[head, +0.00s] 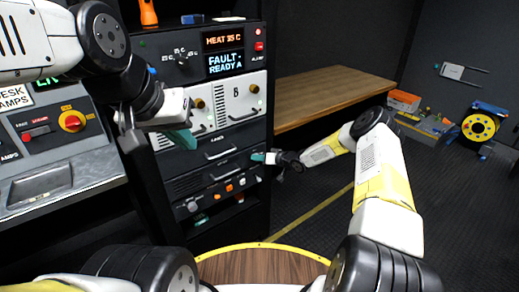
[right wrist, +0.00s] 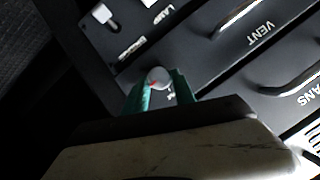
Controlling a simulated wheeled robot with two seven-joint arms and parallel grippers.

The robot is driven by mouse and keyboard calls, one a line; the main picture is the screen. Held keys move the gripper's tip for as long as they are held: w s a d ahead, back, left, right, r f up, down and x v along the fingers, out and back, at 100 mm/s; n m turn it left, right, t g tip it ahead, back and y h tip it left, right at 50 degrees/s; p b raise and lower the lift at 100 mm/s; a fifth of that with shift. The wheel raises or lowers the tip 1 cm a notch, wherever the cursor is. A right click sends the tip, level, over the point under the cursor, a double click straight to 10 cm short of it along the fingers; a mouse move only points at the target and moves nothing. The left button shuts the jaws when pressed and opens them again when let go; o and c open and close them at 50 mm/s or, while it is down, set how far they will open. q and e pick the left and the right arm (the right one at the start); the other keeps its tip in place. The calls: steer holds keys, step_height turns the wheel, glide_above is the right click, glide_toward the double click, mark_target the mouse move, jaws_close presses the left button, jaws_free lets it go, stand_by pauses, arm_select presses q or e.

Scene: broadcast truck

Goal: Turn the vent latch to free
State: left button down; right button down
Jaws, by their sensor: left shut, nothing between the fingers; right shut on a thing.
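The vent latch (right wrist: 158,77) is a small round grey knob with a red mark, beside the panel lettered VENT (right wrist: 262,34) in the right wrist view. My right gripper (right wrist: 160,92) is shut on it, one teal finger on each side. In the head view my right gripper (head: 262,157) is at the right end of the drawer fronts, and hides the latch there. The latch's lettering is partly covered and I cannot read it. My left gripper (head: 186,138) is shut and empty, in front of the rack's upper left part.
A grey console (head: 60,150) stands at the left. A wooden bench (head: 330,92) is behind my right arm. A yellow reel (head: 479,127) and boxes are at the far right.

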steer(key=shift+w+d+m+y, duration=0.15)
steer(key=shift+m+y, duration=0.15)
steer(key=shift+m, duration=0.2)
stand_by(0.3)
steer(key=c, duration=1)
jaws_free()
steer(key=shift+c, duration=0.2)
steer(key=v, duration=0.8)
